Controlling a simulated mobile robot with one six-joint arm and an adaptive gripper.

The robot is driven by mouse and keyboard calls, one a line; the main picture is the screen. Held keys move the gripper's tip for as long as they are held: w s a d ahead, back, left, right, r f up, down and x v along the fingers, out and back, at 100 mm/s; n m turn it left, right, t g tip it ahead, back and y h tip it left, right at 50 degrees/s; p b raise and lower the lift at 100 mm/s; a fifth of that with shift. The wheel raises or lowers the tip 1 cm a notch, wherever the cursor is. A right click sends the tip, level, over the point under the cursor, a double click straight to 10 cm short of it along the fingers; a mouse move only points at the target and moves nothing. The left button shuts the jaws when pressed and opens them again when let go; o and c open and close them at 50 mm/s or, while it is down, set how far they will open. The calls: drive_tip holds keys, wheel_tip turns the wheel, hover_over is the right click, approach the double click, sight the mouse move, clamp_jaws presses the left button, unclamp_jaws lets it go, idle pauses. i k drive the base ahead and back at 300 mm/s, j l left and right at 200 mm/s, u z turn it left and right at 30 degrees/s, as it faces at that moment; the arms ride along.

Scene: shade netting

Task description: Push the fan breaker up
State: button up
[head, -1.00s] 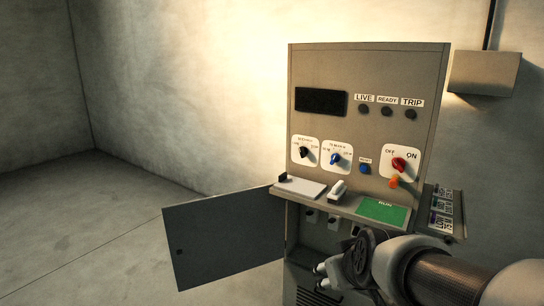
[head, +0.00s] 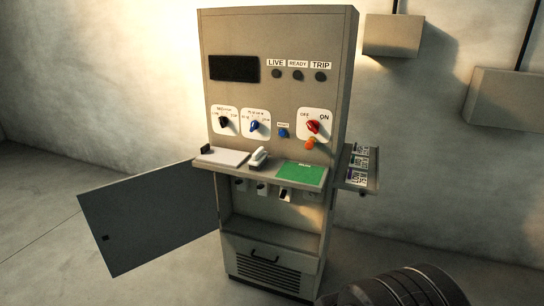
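A grey control cabinet (head: 282,45) stands against the wall in the head view. Its lower compartment is open, and a row of small breakers hangs just under the shelf. One breaker (head: 240,185) is at the left, another (head: 262,188) is beside it, and one with a brighter face and dark part (head: 285,195) is further right. The right end of the row is dim. Any labels are too small to read, so I cannot tell which is the fan breaker or its lever position. My gripper is out of view; only a dark part of my arm shows at the bottom right.
The open door (head: 150,218) swings out to the left. The shelf (head: 230,172) above the breakers carries a white pad, a white handset (head: 259,157) and a green panel (head: 302,173). A side tray (head: 360,180) with cards juts out right. Floor in front looks clear.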

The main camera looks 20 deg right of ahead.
sight(283, 195)
drive_tip(key=l+u, duration=0.1)
drive_tip(key=l, duration=0.5)
drive_tip(key=k+l, duration=0.15)
drive_tip(key=l, duration=0.4)
drive_tip(key=l+u, duration=0.15)
drive_tip(key=l, duration=0.45)
drive_tip(key=k+l, duration=0.2)
drive_tip(key=l, duration=0.35)
drive_tip(key=i+j+u, duration=0.25)
drive_tip(key=j, duration=0.4)
drive_tip(key=i+j+u, duration=0.3)
drive_tip(key=i+j, duration=0.15)
drive_tip(key=i+j+u, duration=0.25)
drive_tip(key=i+j, duration=0.15)
drive_tip(key=j, duration=0.2)
